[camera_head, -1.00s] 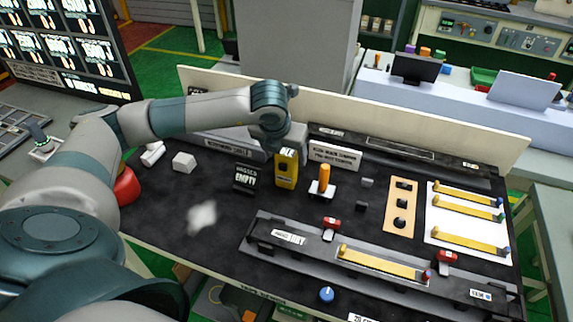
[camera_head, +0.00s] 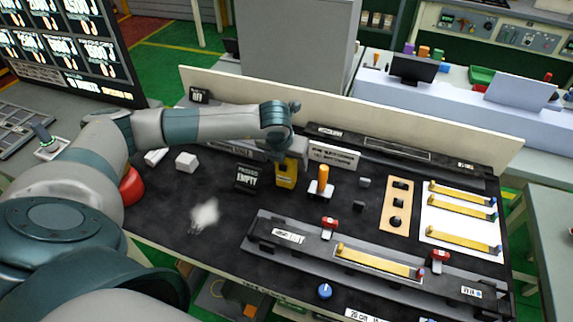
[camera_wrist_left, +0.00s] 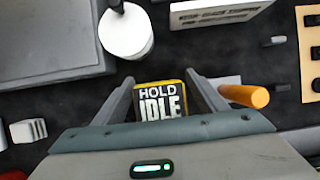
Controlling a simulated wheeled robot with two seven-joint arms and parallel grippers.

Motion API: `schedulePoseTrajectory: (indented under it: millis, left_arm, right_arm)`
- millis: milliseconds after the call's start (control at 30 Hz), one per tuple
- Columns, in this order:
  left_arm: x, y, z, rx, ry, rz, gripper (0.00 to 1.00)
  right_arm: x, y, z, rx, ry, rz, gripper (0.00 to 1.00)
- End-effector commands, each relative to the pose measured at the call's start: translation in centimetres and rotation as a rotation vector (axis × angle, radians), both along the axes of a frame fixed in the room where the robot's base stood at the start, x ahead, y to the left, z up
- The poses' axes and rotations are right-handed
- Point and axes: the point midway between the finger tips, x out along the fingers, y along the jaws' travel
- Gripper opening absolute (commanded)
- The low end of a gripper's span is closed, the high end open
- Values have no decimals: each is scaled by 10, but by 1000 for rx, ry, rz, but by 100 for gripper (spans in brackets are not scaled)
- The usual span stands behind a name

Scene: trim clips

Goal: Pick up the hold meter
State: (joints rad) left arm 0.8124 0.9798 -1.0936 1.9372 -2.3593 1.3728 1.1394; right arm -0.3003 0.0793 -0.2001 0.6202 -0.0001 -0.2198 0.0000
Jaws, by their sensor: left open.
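The hold meter (camera_head: 286,175) is a yellow box standing upright on the dark bench mat in the head view. In the left wrist view its top face, the hold meter's display (camera_wrist_left: 161,102), reads "HOLD IDLE". My left gripper (camera_head: 281,157) is over it and hides part of its top. In the wrist view the open fingers of my left gripper (camera_wrist_left: 163,98) stand on either side of the meter, with a gap visible. Whether either finger touches it I cannot tell. My right gripper is not in view.
An orange-handled tool (camera_head: 322,181) stands close to the right of the meter. A grey rail fixture (camera_head: 290,237) lies in front. A white cube (camera_head: 186,162) sits farther left. The mat at front left is mostly clear.

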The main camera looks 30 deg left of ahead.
Motion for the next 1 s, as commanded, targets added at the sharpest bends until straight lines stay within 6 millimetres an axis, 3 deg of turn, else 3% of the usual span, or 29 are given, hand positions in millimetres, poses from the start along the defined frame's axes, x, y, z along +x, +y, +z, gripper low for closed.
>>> schedulePoseTrajectory:
  millis: [433, 600, 1000]
  left_arm:
    - [0, 0, -1, 0, 0, 0, 66]
    - [0, 0, -1, 0, 0, 0, 27]
    - [1, 0, 2, 0, -3, 0, 26]
  right_arm:
    - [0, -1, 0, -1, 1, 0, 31]
    - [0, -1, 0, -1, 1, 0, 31]
    - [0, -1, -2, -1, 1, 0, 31]
